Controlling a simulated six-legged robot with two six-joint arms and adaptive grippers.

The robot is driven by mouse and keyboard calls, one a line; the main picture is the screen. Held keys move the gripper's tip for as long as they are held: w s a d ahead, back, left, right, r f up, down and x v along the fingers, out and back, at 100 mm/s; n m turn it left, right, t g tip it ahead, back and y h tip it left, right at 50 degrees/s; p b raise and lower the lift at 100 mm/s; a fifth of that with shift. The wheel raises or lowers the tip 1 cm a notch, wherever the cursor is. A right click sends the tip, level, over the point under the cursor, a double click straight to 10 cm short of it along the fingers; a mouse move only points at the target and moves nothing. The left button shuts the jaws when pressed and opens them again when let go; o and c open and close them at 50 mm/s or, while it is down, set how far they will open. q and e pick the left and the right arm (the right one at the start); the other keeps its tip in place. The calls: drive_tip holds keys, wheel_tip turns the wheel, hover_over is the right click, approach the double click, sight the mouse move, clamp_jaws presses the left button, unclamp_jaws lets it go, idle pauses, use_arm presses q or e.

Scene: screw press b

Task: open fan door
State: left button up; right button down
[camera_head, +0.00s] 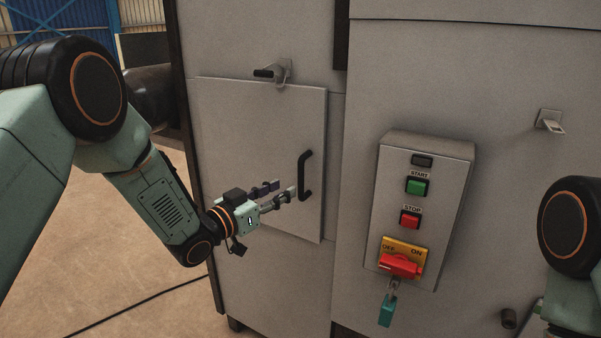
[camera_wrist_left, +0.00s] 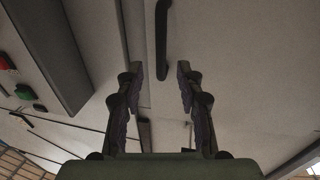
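The fan door (camera_head: 255,135) is a grey panel on the press cabinet and looks shut. A black bar handle (camera_head: 305,175) stands upright near its right edge. A small latch (camera_head: 273,73) with a dark lever sits at the door's top edge. My left gripper (camera_head: 284,190) is open and empty just left of the handle, pointing at it. In the left wrist view the handle (camera_wrist_left: 161,40) lies ahead, between the lines of the two open fingers (camera_wrist_left: 160,72), and does not touch them. My right gripper is not in view; only part of my right arm shows at the right.
A control box (camera_head: 425,205) with green and red buttons, a red switch and a hanging teal-tagged key (camera_head: 388,308) juts out right of the door. A small bracket (camera_head: 549,121) sticks out at upper right. A dark cable (camera_head: 140,303) lies on the floor.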

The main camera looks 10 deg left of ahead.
sight(299, 181)
use_arm(q)
drive_tip(key=x, duration=0.2)
drive_tip(key=b+x, duration=0.1)
drive_tip(key=x, duration=0.5)
drive_tip(key=shift+f, duration=0.3)
drive_tip(key=shift+r, duration=0.1)
clamp_jaws()
idle(0.6)
